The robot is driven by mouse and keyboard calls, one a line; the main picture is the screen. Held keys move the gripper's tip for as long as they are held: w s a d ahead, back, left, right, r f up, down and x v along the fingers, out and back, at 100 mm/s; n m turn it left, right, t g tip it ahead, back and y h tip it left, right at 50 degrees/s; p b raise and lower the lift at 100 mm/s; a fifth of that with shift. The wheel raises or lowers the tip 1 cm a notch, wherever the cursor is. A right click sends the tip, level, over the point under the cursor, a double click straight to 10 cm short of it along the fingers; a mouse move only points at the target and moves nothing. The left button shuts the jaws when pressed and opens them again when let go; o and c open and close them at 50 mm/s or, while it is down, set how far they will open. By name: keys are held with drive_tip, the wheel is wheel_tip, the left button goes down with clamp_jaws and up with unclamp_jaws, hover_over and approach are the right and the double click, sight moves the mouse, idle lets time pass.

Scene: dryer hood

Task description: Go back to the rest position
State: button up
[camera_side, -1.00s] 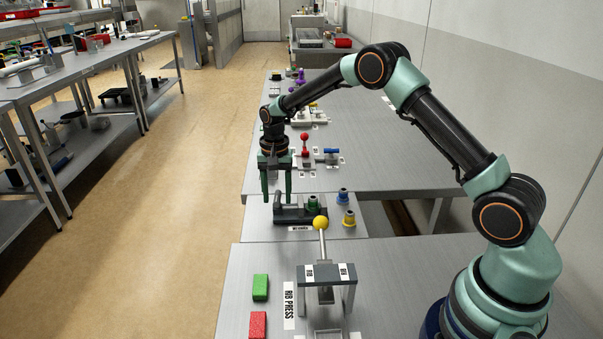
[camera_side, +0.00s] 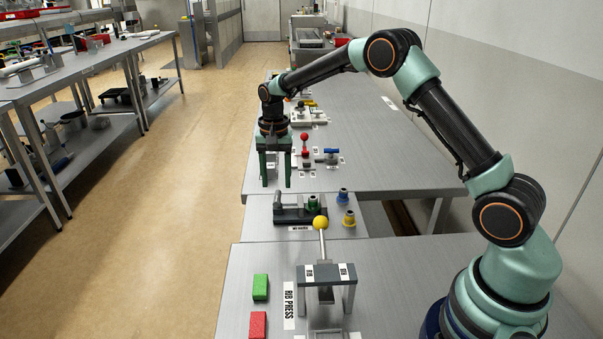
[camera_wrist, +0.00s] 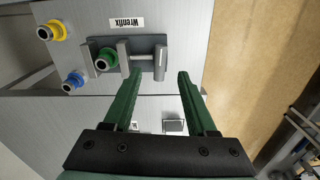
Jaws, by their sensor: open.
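My gripper (camera_side: 276,184) is open and empty, pointing down above the bench near the dark fixture (camera_side: 301,215). In the wrist view my gripper (camera_wrist: 161,74) shows its two green fingers spread apart with nothing between them. The fixture, with a label reading "Wrenfix" beside it, also shows in the wrist view (camera_wrist: 126,62), beyond the fingertips. A green fitting (camera_wrist: 107,59) sits at the fixture. A yellow fitting (camera_wrist: 52,31) and a blue fitting (camera_wrist: 73,80) stand beside it on the bench.
The rib press (camera_side: 326,283) with its yellow-knobbed lever (camera_side: 320,223) stands in front. A green block (camera_side: 260,287) and a red block (camera_side: 258,325) lie to its left. A red-knobbed lever (camera_side: 304,137) and a blue-handled valve (camera_side: 331,151) are behind my gripper.

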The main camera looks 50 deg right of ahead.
drive_tip(key=s+a+r+n+t, duration=0.1)
drive_tip(key=s+r+n, duration=0.2)
drive_tip(key=s+r, duration=0.3)
drive_tip(key=s+a+r+n+t, duration=0.2)
drive_tip(key=s+r, duration=0.2)
drive_tip(key=r, duration=0.5)
drive_tip(key=s+a+n+t, duration=0.1)
drive_tip(key=s+n, duration=0.4)
drive_tip(key=s, duration=0.8)
drive_tip(key=shift+s+a+r+t, duration=0.25)
drive_tip(key=shift+r+t, duration=0.2)
drive_tip(key=shift+t, duration=0.35)
